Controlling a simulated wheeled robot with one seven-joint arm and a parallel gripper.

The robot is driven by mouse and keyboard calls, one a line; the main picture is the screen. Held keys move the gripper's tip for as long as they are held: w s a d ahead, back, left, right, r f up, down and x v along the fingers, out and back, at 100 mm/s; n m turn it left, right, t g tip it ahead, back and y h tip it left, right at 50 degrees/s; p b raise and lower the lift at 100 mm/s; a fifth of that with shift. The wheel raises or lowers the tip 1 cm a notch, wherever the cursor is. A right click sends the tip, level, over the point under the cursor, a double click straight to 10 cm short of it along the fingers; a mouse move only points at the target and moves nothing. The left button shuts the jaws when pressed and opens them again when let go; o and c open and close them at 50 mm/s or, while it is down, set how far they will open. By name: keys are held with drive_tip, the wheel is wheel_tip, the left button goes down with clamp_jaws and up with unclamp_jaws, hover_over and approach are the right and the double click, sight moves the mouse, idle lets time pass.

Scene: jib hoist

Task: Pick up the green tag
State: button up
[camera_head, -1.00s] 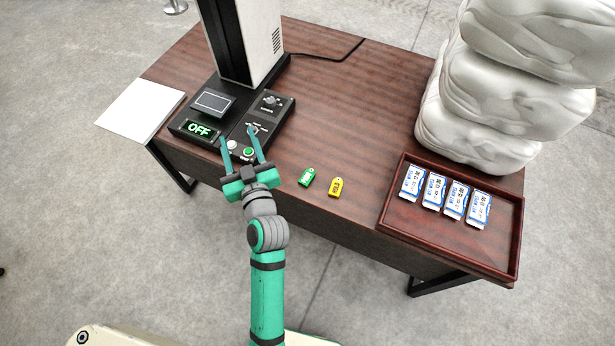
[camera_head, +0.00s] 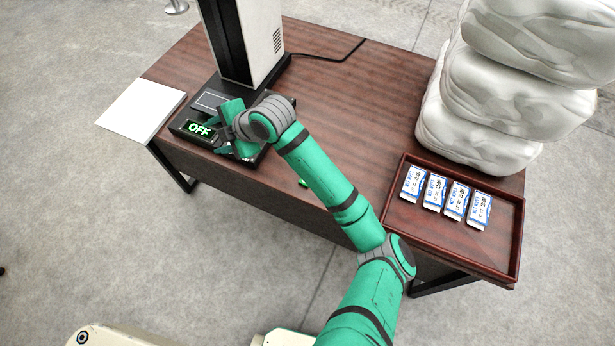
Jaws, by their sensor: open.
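The green tag (camera_head: 303,183) lies on the brown table near its front edge. Only a small corner of it shows beside my arm, which covers the rest. My gripper (camera_head: 224,130) is over the black control box at the left, well to the left of the tag and apart from it. It is open, partly hidden by my wrist, and I see nothing held in it. The yellow tag that lay beside the green one is hidden behind my arm.
A wooden tray (camera_head: 437,236) with several small boxes and stacked white sacks (camera_head: 500,100) occupy the right.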

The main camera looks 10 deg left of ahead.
drive_tip(key=w+d+f+n+g+h, duration=0.1)
drive_tip(key=d+f+n+h, duration=0.3)
drive_tip(key=d, duration=0.8)
drive_tip(key=w+d+f+n+g+h, duration=0.15)
drive_tip(key=d+h, duration=0.35)
drive_tip(key=d, duration=0.6)
drive_tip(key=shift+m+t, duration=0.25)
drive_tip(key=shift+m, duration=0.2)
drive_tip(key=shift+d+f, duration=0.2)
drive_tip(key=shift+f, duration=5.15)
drive_tip(key=c, duration=1.1)
